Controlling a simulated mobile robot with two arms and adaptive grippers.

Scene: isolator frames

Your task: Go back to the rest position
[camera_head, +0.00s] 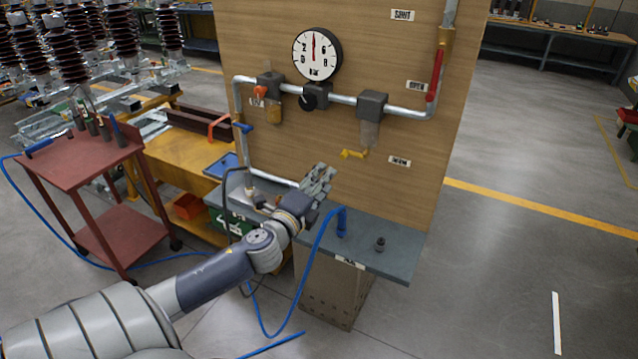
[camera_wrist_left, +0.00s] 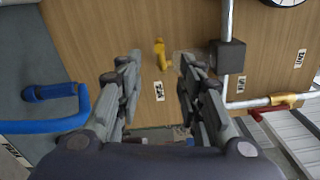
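My left arm comes in from the lower left of the head view. My left gripper (camera_head: 318,182) is in front of the wooden panel (camera_head: 390,195), above the grey shelf (camera_head: 395,262). In the left wrist view its two fingers (camera_wrist_left: 157,85) stand apart with nothing between them, so it is open and empty. Beyond the fingertips, a yellow valve handle (camera_wrist_left: 161,55) shows on the panel, apart from the gripper. The same yellow handle (camera_head: 353,154) is to the right of the gripper in the head view. My right gripper is not in view.
A gauge (camera_head: 316,54), pipes and a red lever (camera_head: 435,76) are on the panel. A blue hose (camera_head: 318,250) loops beside my forearm from the shelf to the floor. A red cart (camera_head: 85,160) stands at the left. The floor at the right (camera_head: 500,270) is clear.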

